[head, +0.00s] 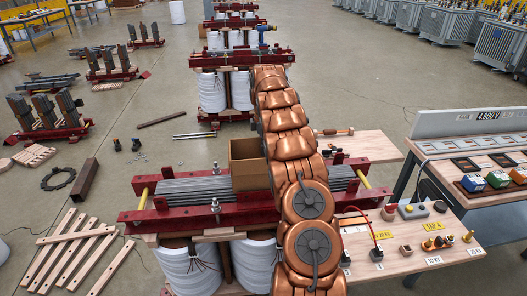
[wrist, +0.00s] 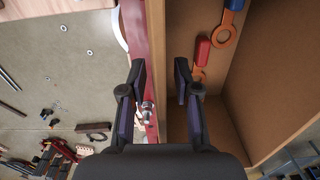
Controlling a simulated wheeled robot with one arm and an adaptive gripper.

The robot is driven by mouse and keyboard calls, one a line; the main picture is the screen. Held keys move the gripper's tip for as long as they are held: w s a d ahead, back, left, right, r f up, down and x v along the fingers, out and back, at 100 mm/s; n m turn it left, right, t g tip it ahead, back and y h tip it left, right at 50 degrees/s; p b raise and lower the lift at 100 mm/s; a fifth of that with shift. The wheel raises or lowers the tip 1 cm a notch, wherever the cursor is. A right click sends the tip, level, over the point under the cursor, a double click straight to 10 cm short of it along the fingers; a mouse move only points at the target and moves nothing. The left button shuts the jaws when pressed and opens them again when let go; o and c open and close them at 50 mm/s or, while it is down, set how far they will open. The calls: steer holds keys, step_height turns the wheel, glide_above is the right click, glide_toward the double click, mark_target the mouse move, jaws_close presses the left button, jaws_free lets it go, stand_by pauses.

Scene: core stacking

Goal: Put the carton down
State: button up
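The brown open-topped carton (head: 246,172) appears to sit on the grey laminated core (head: 200,188), between the red beams, just left of my arm. In the wrist view the carton's inside (wrist: 265,75) fills the right side. My gripper (wrist: 161,75) is open, with one finger over the inside of the carton and the other outside, the near wall's edge running between them. Gaps show between the fingers and the wall. In the head view my copper-coloured arm hides the gripper and the carton's right side. I cannot see the carton's underside.
A red-handled tool (wrist: 201,55) and an orange ring-ended tool (wrist: 230,22) lie in the carton. White coils (head: 190,268) stand below the core. A wooden workbench (head: 400,245) with small parts is at right. Wooden slats (head: 75,250) lie on the floor at left.

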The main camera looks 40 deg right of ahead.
steer(key=shift+r+b, duration=0.4)
steer(key=shift+r, duration=2.35)
step_height(320, 180, up, 5)
steer(key=p, duration=0.4)
steer(key=shift+w+d, duration=0.1)
steer(key=s+a+r+m, duration=0.2)
steer(key=s+a+r, duration=0.1)
steer(key=a, duration=0.6)
steer(key=s+a+r+m, duration=0.2)
steer(key=s+a+r, duration=0.15)
steer(key=a, duration=0.65)
steer(key=s+a+r+m, duration=0.2)
steer(key=s+a+r, duration=0.15)
steer(key=a, duration=0.55)
steer(key=s+a+f+m, duration=0.1)
steer(key=s+a+f, duration=0.1)
steer(key=s+a, duration=0.3)
steer(key=s+a+f+m+g, duration=0.1)
steer(key=s+a, duration=0.4)
steer(key=s, duration=0.9)
steer(key=s+a+f+m, duration=0.2)
steer(key=s+a+f, duration=0.2)
steer(key=s, duration=0.6)
steer(key=shift+a+f+m+g, duration=0.25)
steer(key=shift+a+m+g, duration=0.05)
steer(key=shift+a, duration=0.75)
